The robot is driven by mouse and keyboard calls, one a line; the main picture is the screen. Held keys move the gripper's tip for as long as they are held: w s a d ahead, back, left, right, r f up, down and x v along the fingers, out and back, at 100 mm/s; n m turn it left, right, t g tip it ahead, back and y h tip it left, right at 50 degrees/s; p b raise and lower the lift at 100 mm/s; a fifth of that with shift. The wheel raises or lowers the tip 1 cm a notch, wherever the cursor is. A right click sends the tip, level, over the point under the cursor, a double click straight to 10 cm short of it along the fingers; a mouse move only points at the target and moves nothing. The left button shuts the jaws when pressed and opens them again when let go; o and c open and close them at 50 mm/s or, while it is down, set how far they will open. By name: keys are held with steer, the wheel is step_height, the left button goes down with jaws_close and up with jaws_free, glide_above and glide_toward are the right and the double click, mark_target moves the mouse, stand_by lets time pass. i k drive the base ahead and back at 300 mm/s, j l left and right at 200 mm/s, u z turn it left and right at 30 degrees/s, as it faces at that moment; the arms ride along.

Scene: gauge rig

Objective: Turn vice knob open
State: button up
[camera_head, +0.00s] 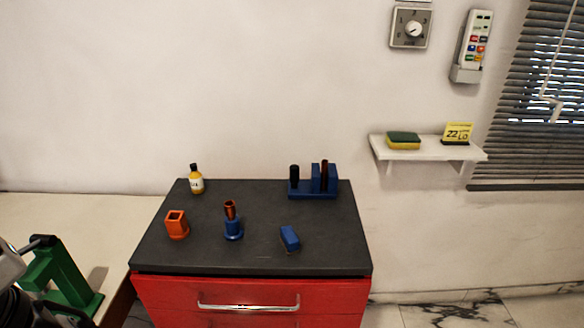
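No part is plainly labelled as the vice. A blue fixture (313,195) at the back right of the dark cabinet top has upright blue blocks, and a dark red cylinder stands among them. A black upright cylinder (294,177), knob-like, stands at its left end. I cannot tell how far any jaws are apart. A green frame (62,272) with a black-ended bar (42,241) stands on the pale bench at the left, partly cut off. Grey and black parts at the lower left edge look like my arm. No gripper fingers show.
On the dark cabinet top (265,255) are a yellow-labelled bottle (196,183), an orange square holder (177,226), a blue holder (233,231) with a copper tube, and a blue block (289,238). A wall shelf (430,152) holds a sponge. The cabinet's front centre is clear.

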mark_target(294, 169)
steer(key=l, duration=0.4)
steer(key=i+l, duration=0.25)
steer(key=i, duration=0.8)
